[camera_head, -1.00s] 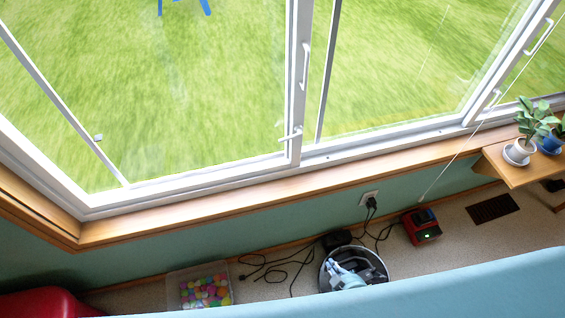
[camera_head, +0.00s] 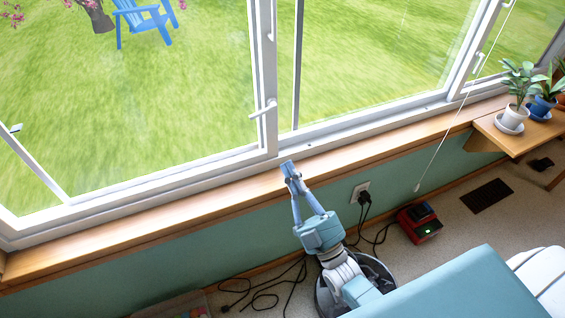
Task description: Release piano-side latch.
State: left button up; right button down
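A tall white-framed window shows with a white latch (camera_head: 263,109) low on its middle upright; the latch's handle sticks out to the left. A second white latch (camera_head: 478,62) is on the upright farther right. I cannot tell from this view which one is piano-side, as no piano shows. My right gripper (camera_head: 288,167) points up at the wooden sill, below and slightly right of the middle latch and apart from it. Its fingers come together at the tips, with nothing seen between them. My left gripper is not in view.
The wooden sill (camera_head: 150,225) runs clear under the window. A wooden shelf (camera_head: 520,138) at right holds potted plants (camera_head: 513,116). A pull cord hangs before the right pane. On the floor are a red charger (camera_head: 419,223), black cables (camera_head: 262,296) and a floor vent (camera_head: 487,195).

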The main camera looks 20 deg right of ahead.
aim_at(263, 112)
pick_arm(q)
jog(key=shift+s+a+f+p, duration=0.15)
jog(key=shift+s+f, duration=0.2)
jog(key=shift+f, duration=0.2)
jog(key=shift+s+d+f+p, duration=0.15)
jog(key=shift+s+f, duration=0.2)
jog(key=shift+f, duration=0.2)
pick_arm(e)
jog(key=x, duration=1.2)
jog(key=shift+w, duration=0.15)
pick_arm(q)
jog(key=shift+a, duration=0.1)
